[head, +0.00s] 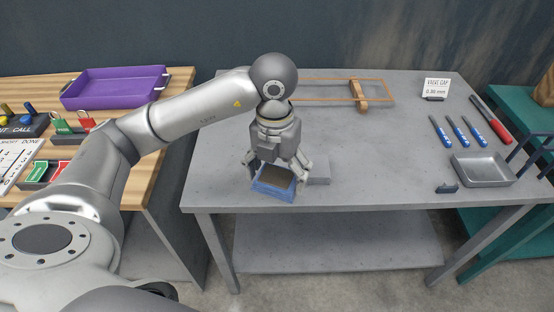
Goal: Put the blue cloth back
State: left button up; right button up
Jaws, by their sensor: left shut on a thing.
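The blue cloth (272,191) shows as a flat, folded-looking blue piece with a dark brownish patch on top, near the front edge of the grey metal table (400,150). My left gripper (277,172) points down and is shut on it, with a finger on each side. The fingers and palm hide part of the cloth. I cannot tell whether the cloth touches the table or hangs just above it. My right gripper is not in view.
A grey block (319,171) is close right of the cloth. At right are several blue-handled tools (458,131), a metal tray (482,169) and a sign (436,87). A purple tray (114,88) is on the wooden bench at left.

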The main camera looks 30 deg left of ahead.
pick_arm(q)
jog(key=shift+w+a, duration=0.3)
jog(key=shift+w, duration=0.2)
jog(key=w+a+f+p, duration=0.3)
jog(key=w+a+f, duration=0.5)
jog(key=shift+a+p, duration=0.1)
jog(key=shift+p, duration=0.25)
jog(key=shift+w+a+f, duration=0.25)
jog(key=shift+w+f, duration=0.05)
jog(key=shift+f, duration=0.2)
jog(key=shift+w+a+f, duration=0.25)
jog(key=shift+f, duration=0.15)
notch_tip(320, 180, down, 3)
jog(key=shift+p, duration=0.4)
jog(key=o, duration=0.9)
jog(key=shift+o, duration=0.2)
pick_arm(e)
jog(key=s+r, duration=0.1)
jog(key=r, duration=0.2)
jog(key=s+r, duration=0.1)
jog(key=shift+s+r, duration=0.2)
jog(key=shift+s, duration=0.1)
